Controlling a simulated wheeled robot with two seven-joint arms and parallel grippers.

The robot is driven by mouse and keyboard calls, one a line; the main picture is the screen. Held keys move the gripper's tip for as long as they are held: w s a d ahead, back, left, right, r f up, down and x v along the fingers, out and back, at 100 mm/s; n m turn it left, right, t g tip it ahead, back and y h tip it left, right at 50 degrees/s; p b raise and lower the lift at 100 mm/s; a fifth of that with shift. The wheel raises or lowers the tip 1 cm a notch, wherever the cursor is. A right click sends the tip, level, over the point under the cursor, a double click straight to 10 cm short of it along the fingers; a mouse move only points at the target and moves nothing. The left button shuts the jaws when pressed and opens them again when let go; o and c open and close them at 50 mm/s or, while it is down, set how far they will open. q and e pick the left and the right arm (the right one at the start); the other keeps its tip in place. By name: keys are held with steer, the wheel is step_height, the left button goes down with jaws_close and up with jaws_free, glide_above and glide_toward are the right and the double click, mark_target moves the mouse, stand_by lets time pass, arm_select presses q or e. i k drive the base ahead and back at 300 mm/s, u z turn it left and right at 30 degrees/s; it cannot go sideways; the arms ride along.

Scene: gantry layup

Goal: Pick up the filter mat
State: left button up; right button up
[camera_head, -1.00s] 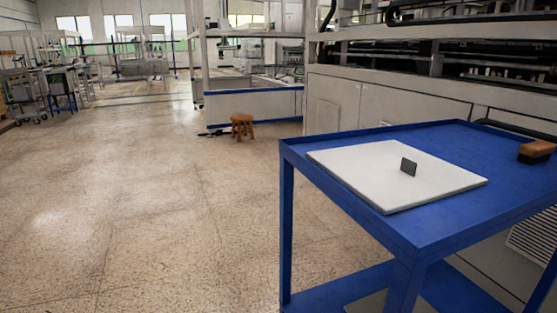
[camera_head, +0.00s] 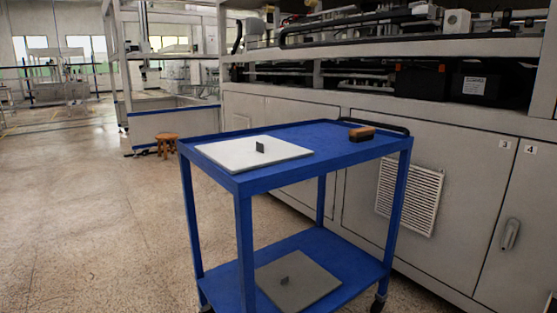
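A flat white square mat (camera_head: 230,153), which looks like the filter mat, lies on the top shelf of a blue cart (camera_head: 285,180). A small dark upright tab (camera_head: 260,147) stands on the mat near its middle. A grey square plate (camera_head: 310,283) with a similar small dark tab lies on the cart's lower shelf. Nothing covers the white mat. Neither of my grippers shows in the head view.
A brush with an orange-brown top (camera_head: 361,134) lies at the right of the cart's top. Grey machine cabinets (camera_head: 470,190) stand close behind the cart. A wooden stool (camera_head: 167,145) stands further back. The floor (camera_head: 90,230) left of the cart is clear.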

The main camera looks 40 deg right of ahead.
mark_target(238, 155)
steer(key=z, duration=1.05)
steer(key=i, duration=0.95)
steer(key=u, duration=0.05)
steer(key=k, duration=1)
steer(key=u, duration=1.25)
steer(key=i, duration=0.9)
steer(key=z, duration=2.5)
